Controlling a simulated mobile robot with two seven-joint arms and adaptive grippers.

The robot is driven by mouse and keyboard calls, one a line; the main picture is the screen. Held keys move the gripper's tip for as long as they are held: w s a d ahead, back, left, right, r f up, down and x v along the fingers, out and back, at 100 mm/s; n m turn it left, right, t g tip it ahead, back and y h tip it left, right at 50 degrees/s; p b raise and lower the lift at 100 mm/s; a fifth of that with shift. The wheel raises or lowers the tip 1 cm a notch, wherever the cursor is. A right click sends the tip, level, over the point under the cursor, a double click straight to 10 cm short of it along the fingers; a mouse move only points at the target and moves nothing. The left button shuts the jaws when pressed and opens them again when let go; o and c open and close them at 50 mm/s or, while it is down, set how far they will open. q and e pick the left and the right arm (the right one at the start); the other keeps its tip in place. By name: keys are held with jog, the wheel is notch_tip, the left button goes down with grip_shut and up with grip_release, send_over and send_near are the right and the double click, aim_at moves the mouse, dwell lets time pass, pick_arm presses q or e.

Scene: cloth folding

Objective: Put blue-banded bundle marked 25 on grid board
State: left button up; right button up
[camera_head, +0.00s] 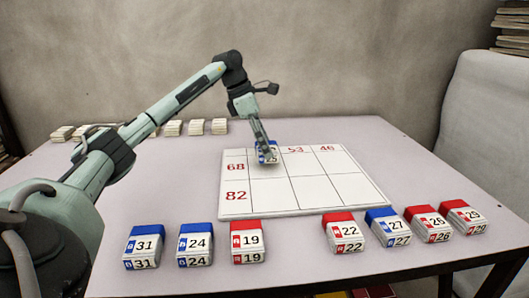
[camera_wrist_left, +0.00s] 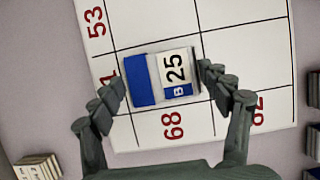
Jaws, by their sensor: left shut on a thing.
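The blue-banded bundle marked 25 (camera_wrist_left: 174,70) is between the fingers of my left gripper (camera_wrist_left: 161,84), which is shut on it. In the head view, the bundle (camera_head: 268,158) is at the far edge of the white grid board (camera_head: 322,188), around the first column's top cell. Its label there is hidden by the gripper and bundle. The board shows red 53 and 46 along the top, and 68 and 82 down the left side. The wrist view shows the bundle over grid lines near 68; whether it touches the board, I cannot tell. My right gripper is not in view.
Along the table's front edge stand blue-banded bundles 31 (camera_head: 144,246), 24 (camera_head: 195,243) and 27 (camera_head: 388,227), and several red-banded ones, such as 19 (camera_head: 248,241) and 22 (camera_head: 344,232). Several pale bundles (camera_head: 172,128) line the back left. The board's other cells are empty.

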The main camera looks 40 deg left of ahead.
pick_arm(q)
notch_tip(320, 180, down, 3)
jog(key=shift+r, duration=0.1)
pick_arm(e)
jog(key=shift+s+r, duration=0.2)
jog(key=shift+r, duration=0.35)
pick_arm(q)
jog(key=o, duration=1.2)
jog(key=shift+c, duration=0.2)
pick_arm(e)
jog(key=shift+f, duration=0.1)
